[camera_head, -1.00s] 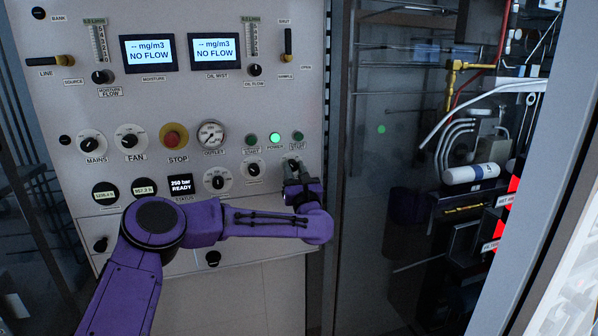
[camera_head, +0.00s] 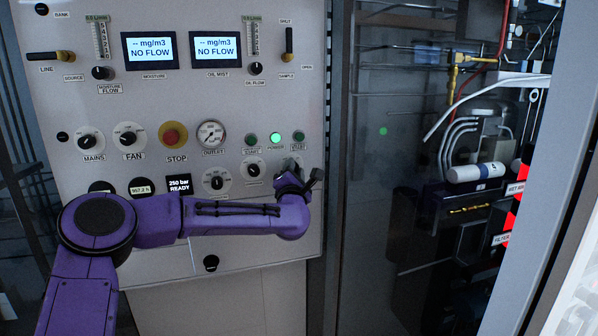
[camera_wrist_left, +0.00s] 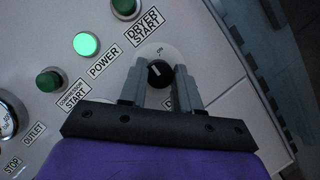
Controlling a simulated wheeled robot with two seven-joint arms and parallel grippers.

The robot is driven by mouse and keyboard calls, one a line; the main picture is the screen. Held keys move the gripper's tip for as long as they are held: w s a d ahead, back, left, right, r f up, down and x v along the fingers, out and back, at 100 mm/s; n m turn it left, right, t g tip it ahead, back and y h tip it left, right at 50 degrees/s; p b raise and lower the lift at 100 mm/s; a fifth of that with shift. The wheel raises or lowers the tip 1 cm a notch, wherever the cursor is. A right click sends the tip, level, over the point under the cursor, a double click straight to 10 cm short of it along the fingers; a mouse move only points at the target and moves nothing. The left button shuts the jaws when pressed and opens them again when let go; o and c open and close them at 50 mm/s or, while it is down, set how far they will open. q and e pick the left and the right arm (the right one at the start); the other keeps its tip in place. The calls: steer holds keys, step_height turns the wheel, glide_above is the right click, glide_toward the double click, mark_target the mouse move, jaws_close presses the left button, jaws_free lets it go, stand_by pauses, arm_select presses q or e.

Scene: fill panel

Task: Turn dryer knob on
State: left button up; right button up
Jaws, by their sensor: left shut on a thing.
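The dryer knob (camera_wrist_left: 159,73) is a small black knob with a white pointer mark on a round white plate in the left wrist view. My left gripper (camera_wrist_left: 160,80) has its two grey fingers on either side of the knob, shut on it. In the head view my left gripper (camera_head: 300,176) is at the right edge of the panel, below the green buttons, and is tilted. It hides the knob there. The label below the knob is mostly covered by a finger. My right gripper is not in view.
The grey panel (camera_head: 225,98) carries the red stop button (camera_head: 173,134), the lit green power light (camera_head: 275,138), gauges and other knobs. The green dryer start button (camera_wrist_left: 124,7) is close to my gripper. A glass cabinet door (camera_head: 385,200) stands to the right.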

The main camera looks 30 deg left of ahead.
arm_select(q)
steer(key=shift+r+m+g+h+p, duration=0.1)
steer(key=shift+m+g+h+p, duration=0.25)
steer(key=shift+m+p, duration=0.85)
steer(key=shift+r+m+g+h+p, duration=0.2)
steer(key=shift+m+h+p, duration=0.45)
steer(key=shift+m, duration=0.95)
steer(key=shift+r+m+g+h+p, duration=0.1)
steer(key=shift+m+g+h+p, duration=0.25)
steer(key=shift+m+p, duration=0.85)
steer(key=shift+f+m, duration=0.1)
steer(key=shift+m, duration=0.2)
steer(key=o, duration=1)
steer(key=shift+o, duration=0.2)
steer(key=shift+s, duration=0.1)
